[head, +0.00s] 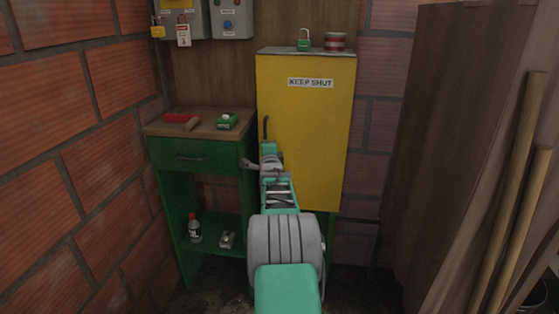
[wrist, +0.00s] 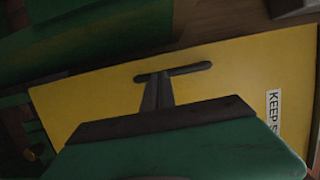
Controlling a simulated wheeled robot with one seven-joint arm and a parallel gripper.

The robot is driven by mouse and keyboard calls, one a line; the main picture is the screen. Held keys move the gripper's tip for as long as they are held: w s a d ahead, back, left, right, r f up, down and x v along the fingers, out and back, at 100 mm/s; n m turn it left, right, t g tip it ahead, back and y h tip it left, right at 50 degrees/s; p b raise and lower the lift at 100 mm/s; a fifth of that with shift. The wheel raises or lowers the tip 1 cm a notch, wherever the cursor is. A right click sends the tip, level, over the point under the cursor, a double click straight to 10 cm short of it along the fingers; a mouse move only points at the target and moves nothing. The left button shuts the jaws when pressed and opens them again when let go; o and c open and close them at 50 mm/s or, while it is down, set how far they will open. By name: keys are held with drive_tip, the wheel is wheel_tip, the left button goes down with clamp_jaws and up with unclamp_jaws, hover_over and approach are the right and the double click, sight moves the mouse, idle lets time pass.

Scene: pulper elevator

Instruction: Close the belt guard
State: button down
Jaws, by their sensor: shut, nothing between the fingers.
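The belt guard is a tall yellow door (head: 310,130) with a "KEEP SHUT" label, and it fills much of the wrist view (wrist: 100,100). It looks flat across the front of its cabinet; I cannot tell whether a small gap is left at its edge. A dark bar handle (head: 265,127) is near its left edge and also shows in the wrist view (wrist: 188,70). My gripper (head: 258,163) is low beside that left edge, just below the handle. In the wrist view its shut fingers (wrist: 154,80) overlap the handle's end; contact is unclear.
A green bench (head: 195,122) with a red-handled tool (head: 181,119) and a green box (head: 227,121) stands left of the guard. A green padlock (head: 304,43) and a striped tin (head: 335,41) sit on top. Brown boards (head: 440,140) lean at the right.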

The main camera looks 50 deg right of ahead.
drive_tip(key=shift+w+a+r, duration=0.1)
drive_tip(key=shift+w+r, duration=0.1)
drive_tip(key=shift+r, duration=0.4)
drive_tip(key=shift+a, duration=0.1)
drive_tip(key=v, duration=1.4)
drive_tip(key=a+r+n+g+y+p, duration=0.2)
drive_tip(key=a+r+n+y+p, duration=0.2)
drive_tip(key=a+n+p, duration=0.7)
drive_tip(key=a+r+n+g+y+p, duration=0.1)
drive_tip(key=a+r+n+y+p, duration=0.35)
drive_tip(key=a, duration=1.15)
drive_tip(key=s+a+r+n+g+y+p, duration=0.2)
drive_tip(key=s+a+n+g+p, duration=0.5)
drive_tip(key=s+a, duration=0.9)
drive_tip(key=s+n+y+p, duration=0.1)
drive_tip(key=n+p, duration=0.2)
drive_tip(key=n, duration=0.1)
drive_tip(key=shift+r, duration=0.2)
